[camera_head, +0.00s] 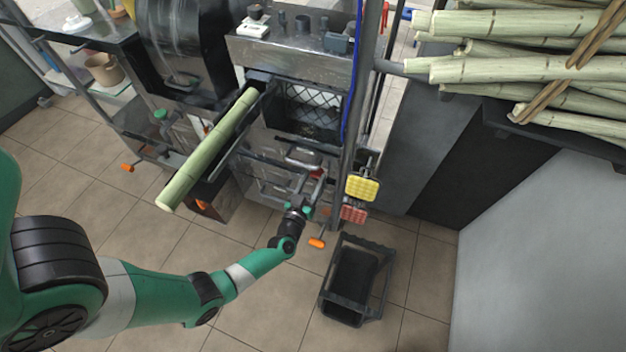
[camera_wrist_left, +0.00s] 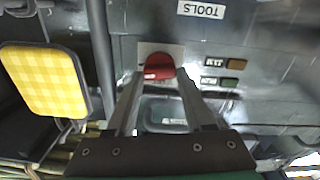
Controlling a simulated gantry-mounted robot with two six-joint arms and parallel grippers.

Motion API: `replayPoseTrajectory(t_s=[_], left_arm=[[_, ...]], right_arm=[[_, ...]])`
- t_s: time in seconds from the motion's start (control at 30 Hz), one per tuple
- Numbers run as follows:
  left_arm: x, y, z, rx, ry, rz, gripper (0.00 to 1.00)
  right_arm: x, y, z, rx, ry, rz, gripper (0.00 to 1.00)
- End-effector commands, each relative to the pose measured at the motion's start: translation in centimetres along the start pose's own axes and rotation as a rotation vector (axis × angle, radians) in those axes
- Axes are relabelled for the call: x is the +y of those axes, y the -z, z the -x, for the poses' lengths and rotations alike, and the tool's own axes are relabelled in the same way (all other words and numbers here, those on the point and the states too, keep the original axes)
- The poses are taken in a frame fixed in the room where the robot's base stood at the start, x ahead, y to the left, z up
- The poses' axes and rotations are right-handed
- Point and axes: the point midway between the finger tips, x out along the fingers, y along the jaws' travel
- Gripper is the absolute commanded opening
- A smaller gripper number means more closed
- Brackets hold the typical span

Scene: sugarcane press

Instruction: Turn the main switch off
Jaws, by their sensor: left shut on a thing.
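The main switch is a red knob (camera_wrist_left: 158,66) on a pale square plate on the dark machine panel, seen in the left wrist view. A small bit of its red (camera_head: 318,173) shows in the head view, low on the machine's front. My left gripper (camera_head: 310,183) reaches up to it from below. In the left wrist view the two fingers of my left gripper (camera_wrist_left: 159,76) lie on either side of the knob and are shut on it. The fingertips partly cover the knob's sides. My right gripper is not in view.
A yellow pad (camera_head: 362,188) and a red pad (camera_head: 354,213) hang right of the switch. A black crate (camera_head: 352,285) stands on the floor. A cane stalk (camera_head: 208,150) sticks out of the press. More canes (camera_head: 520,65) lie on a rack. Floor at front is clear.

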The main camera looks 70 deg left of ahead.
Motion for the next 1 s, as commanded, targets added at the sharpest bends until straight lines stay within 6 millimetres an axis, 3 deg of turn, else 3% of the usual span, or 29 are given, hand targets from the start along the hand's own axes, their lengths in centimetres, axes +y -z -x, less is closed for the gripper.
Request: replayPoseTrajectory(t_s=[1.0], left_arm=[[-0.3, -0.3, 0.0, 0.000, 0.000, 0.950, 0.00]], right_arm=[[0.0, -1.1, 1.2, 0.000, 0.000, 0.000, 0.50]])
